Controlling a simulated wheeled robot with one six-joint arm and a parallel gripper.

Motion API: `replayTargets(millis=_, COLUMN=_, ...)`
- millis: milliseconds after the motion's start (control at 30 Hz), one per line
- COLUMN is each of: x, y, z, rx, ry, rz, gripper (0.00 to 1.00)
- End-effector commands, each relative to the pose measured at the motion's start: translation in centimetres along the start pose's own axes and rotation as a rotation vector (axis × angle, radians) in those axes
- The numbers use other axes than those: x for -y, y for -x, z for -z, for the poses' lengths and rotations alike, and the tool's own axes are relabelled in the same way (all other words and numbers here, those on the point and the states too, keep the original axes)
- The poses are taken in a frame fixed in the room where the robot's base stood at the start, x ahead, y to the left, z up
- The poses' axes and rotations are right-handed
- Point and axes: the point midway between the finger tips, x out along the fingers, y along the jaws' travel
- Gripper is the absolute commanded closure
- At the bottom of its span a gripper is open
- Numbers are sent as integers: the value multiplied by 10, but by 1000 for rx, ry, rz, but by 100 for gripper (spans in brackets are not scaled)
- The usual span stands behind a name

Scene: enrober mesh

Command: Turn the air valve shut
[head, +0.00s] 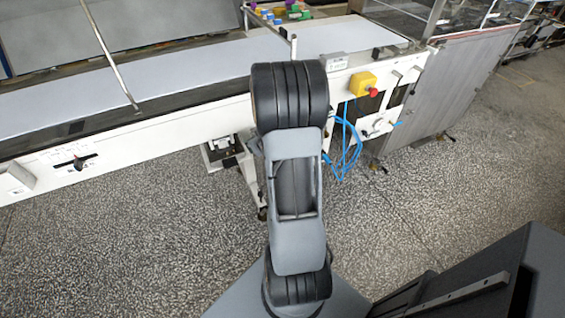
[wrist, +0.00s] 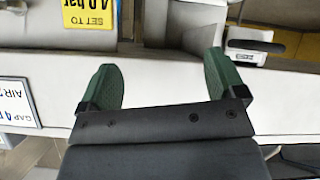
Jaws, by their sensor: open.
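My gripper (wrist: 158,80) shows in the wrist view with two green fingertips wide apart and nothing between them. It faces a pale machine panel (wrist: 150,62). In the head view my own arm hides the gripper. I cannot tell for sure which part is the air valve. In the head view, a round fitting (head: 376,125) sits near blue hoses at the right of the machine front. A black lever (head: 76,162) sits on the white front at left. In the wrist view, a dark bar on a white fitting (wrist: 246,58) lies right of the right fingertip.
A yellow box with a red button (head: 363,84) is on the machine front. Blue hoses (head: 345,140) hang below. The wrist view shows an upside-down yellow "SET TO" label (wrist: 89,14) and a blue-edged "AIR" label (wrist: 16,103). Speckled floor (head: 130,240) is open in front.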

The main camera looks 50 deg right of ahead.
Motion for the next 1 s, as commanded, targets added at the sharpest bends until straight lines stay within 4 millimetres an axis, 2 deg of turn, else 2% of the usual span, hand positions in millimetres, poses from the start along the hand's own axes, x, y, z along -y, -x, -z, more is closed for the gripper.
replayTargets(millis=33, x=-13, y=-24, z=-46, rx=-41, ry=-26, rz=-8, gripper=11)
replayTargets(millis=100, x=-27, y=-40, z=-81, rx=-129, ry=-54, rz=-11, gripper=11)
replayTargets(millis=200, x=-41, y=-51, z=-127, rx=-250, ry=-103, rz=-17, gripper=11)
replayTargets(millis=300, x=-49, y=-52, z=-165, rx=-355, ry=-155, rz=-27, gripper=11)
replayTargets(millis=433, x=-54, y=-47, z=-199, rx=-462, ry=-212, rz=-44, gripper=11)
replayTargets(millis=533, x=-56, y=-43, z=-215, rx=-516, ry=-241, rz=-54, gripper=11)
replayTargets(millis=667, x=-58, y=-44, z=-220, rx=-553, ry=-257, rz=-61, gripper=11)
replayTargets(millis=767, x=-59, y=-53, z=-215, rx=-562, ry=-260, rz=-60, gripper=11)
replayTargets(millis=1000, x=-65, y=-92, z=-191, rx=-563, ry=-259, rz=-60, gripper=11)
